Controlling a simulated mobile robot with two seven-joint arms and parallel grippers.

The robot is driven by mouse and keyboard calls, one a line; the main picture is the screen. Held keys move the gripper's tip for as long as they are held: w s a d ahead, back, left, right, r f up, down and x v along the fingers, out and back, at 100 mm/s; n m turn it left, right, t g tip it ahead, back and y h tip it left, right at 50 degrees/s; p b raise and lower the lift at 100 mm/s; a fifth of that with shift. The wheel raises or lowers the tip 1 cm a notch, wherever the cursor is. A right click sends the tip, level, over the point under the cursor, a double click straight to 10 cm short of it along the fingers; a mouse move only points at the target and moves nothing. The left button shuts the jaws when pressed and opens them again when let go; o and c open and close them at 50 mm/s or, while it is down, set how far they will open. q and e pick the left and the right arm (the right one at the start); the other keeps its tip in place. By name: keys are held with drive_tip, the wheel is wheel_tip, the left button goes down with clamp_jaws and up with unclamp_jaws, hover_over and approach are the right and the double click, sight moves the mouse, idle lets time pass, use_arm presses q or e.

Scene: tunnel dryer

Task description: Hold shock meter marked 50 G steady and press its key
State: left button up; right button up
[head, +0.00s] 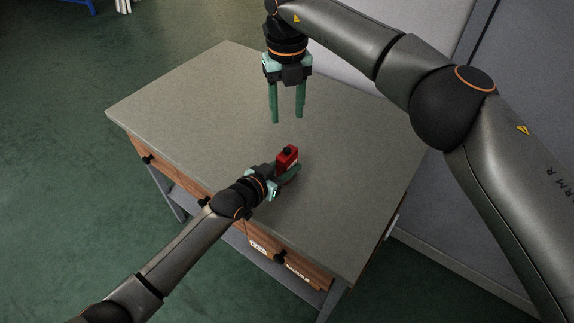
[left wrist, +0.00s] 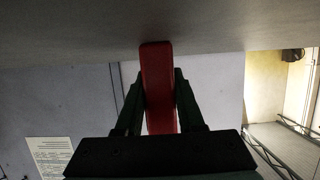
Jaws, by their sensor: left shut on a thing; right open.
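The shock meter is a small red box (head: 287,159) with a dark key (head: 288,150) on top, on or just above the grey table near its front edge in the head view. Its 50 G mark is too small to read. My left gripper (head: 284,174) is shut on the red box from the front. In the left wrist view the red box (left wrist: 159,85) sits between the two dark fingers, close to the tabletop. My right gripper (head: 287,118) hangs above the table, behind the box, with its green fingers apart and empty, pointing down.
The grey tabletop (head: 190,95) is otherwise clear. The table has wooden drawers (head: 180,175) with dark knobs along the front. A light wall or panel stands behind, and a grey cabinet (head: 525,70) is at the right. Green floor (head: 60,190) lies to the left.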

clamp_jaws()
idle(0.5)
idle(1.4)
